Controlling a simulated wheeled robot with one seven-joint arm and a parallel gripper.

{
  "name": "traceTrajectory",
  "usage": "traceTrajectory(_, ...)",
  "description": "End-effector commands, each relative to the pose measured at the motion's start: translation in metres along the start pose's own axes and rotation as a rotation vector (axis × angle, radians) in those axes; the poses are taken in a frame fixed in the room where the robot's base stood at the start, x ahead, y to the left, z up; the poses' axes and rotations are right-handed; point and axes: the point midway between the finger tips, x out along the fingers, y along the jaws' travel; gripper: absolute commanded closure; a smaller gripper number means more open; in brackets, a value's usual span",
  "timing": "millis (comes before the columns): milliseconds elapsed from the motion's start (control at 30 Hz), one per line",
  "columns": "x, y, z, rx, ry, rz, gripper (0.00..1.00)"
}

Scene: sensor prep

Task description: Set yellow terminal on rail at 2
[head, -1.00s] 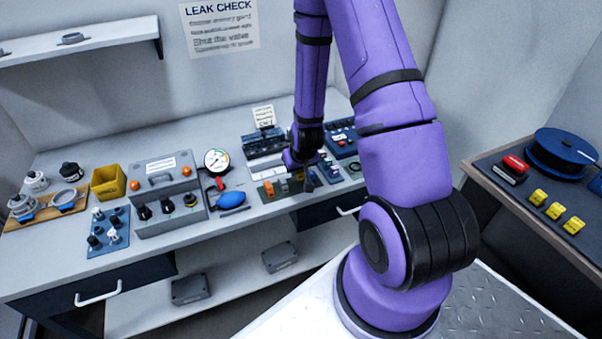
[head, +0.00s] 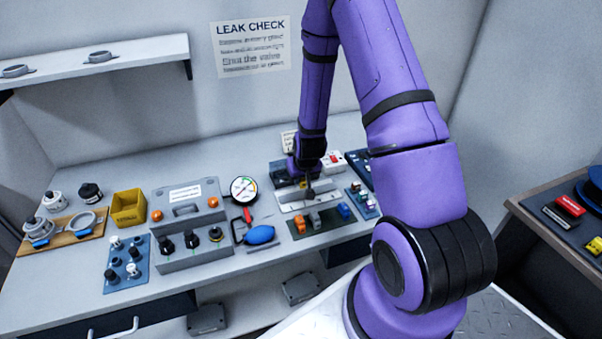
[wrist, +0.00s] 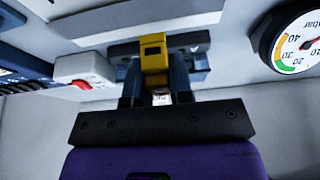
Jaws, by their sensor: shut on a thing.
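The yellow terminal (wrist: 153,55) is held upright between the dark fingers of my gripper (wrist: 156,82) in the wrist view. In the head view my gripper (head: 309,190) is low over a pale grey rail fixture (head: 292,206) on the bench. A grey block with dark openings (wrist: 190,42) lies beyond the terminal in the wrist view. I cannot tell whether the terminal touches it. The position numbers on the rail are not readable. An orange terminal (head: 298,224), a grey one (head: 315,219) and a blue one (head: 345,211) stand on a dark mat in front.
A pressure gauge (head: 244,190), a blue bulb (head: 259,235) and a grey case (head: 186,212) stand to the left. A white block with a red part (head: 333,160) and dark panels lie behind and to the right. The bench front between bulb and mat is fairly clear.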

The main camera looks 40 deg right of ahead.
Motion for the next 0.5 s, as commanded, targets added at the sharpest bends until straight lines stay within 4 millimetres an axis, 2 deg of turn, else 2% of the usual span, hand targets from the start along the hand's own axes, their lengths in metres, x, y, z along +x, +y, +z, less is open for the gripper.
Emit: traceTrajectory(500,0.03,0.0,0.013,-0.001,-0.001,0.0,0.96)
